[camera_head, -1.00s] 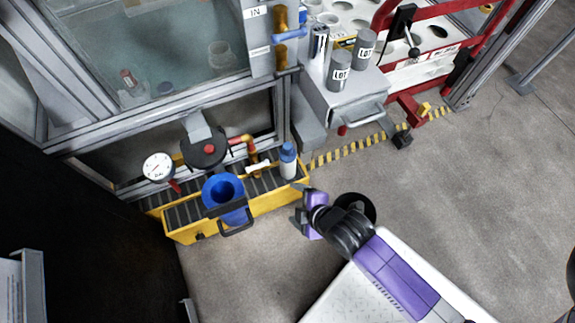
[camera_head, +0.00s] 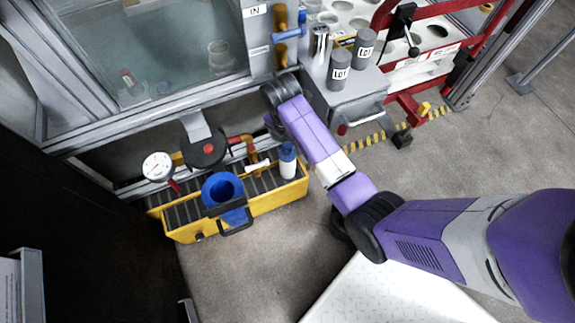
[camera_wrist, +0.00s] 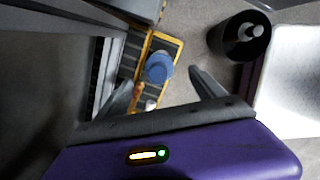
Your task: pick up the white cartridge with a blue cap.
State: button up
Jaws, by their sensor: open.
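The white cartridge with a blue cap (camera_head: 288,160) stands upright at the right end of the yellow tray. I cannot tell the exact gap between fingers and cartridge.
The yellow tray (camera_head: 262,205) also holds a blue funnel (camera_head: 222,188). A pipe with a white handle (camera_head: 257,166) is close beside the cartridge. A gauge (camera_head: 158,166) and glass-fronted cabinet stand behind. Grey labelled canisters (camera_head: 340,70) stand on a grey box.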

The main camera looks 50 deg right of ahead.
aim_at(288, 161)
jog(key=shift+w+d+f+b, duration=0.15)
jog(key=shift+f+b, duration=0.5)
jog(key=shift+f, duration=0.6)
jog(key=shift+w+d+f+b, duration=0.1)
jog(key=shift+f+b, duration=0.5)
jog(key=shift+f, duration=0.7)
jog(key=shift+w+d+f+b, duration=0.15)
jog(key=shift+f+b, duration=0.5)
jog(key=shift+f, duration=0.6)
jog(key=shift+s, duration=0.1)
jog(key=shift+c, duration=0.5)
jog(key=c, duration=1.2)
jog(key=shift+r, duration=0.15)
jog(key=shift+c, duration=0.2)
